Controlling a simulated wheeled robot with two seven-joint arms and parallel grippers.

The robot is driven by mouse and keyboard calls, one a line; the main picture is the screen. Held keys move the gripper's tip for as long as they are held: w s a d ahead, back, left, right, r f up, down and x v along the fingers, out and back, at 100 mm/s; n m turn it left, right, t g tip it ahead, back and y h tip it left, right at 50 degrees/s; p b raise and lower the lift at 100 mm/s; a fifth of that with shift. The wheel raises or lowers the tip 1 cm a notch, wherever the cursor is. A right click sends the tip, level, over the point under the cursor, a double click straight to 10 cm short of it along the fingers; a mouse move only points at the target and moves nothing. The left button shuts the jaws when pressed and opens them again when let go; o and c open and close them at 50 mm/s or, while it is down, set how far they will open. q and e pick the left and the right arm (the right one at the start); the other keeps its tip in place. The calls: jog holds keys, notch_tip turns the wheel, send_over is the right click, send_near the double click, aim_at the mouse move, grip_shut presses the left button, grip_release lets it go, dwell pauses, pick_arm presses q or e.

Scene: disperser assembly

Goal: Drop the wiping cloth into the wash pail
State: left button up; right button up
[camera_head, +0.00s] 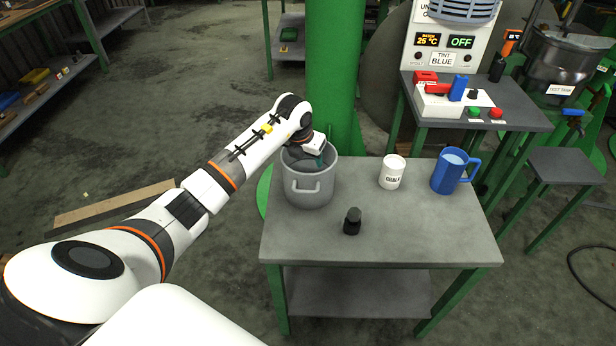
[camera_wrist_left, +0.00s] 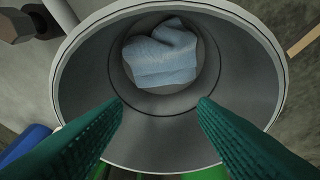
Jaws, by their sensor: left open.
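The wash pail (camera_head: 309,190) is a grey bucket with a side handle at the left back of the table. It also shows from above in the left wrist view (camera_wrist_left: 90,75). The wiping cloth (camera_wrist_left: 160,55) is light blue and crumpled, and lies at the bottom inside the pail. In the head view the cloth is hidden. My left gripper (camera_head: 318,158) is at the pail's mouth. Its green fingers (camera_wrist_left: 160,110) are spread apart and empty, with the cloth below and apart from them. My right gripper is not in view.
On the grey table (camera_head: 400,235) stand a white chalk cup (camera_head: 392,173), a blue mug (camera_head: 454,172) and a small dark bottle (camera_head: 352,221). A green post (camera_head: 335,80) rises behind the pail. A control panel bench (camera_head: 500,118) is at the back right. The table's front right is clear.

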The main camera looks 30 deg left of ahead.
pick_arm(q)
jog(key=o, duration=0.7)
jog(key=r+p, duration=0.2)
jog(key=r+g+p, duration=0.1)
jog(key=r+p, duration=0.1)
jog(key=s+r+g+p, duration=0.1)
jog(key=r+p, duration=0.1)
jog(key=shift+s+p, duration=0.1)
jog(key=shift+p, duration=0.2)
jog(key=shift+f, duration=0.1)
jog(key=r, duration=0.4)
jog(key=s+r+b, duration=0.1)
jog(key=r, duration=0.3)
jog(key=r+b, duration=0.1)
jog(key=r, duration=0.3)
jog(key=shift+s+d, duration=0.1)
jog(key=shift+s, duration=0.3)
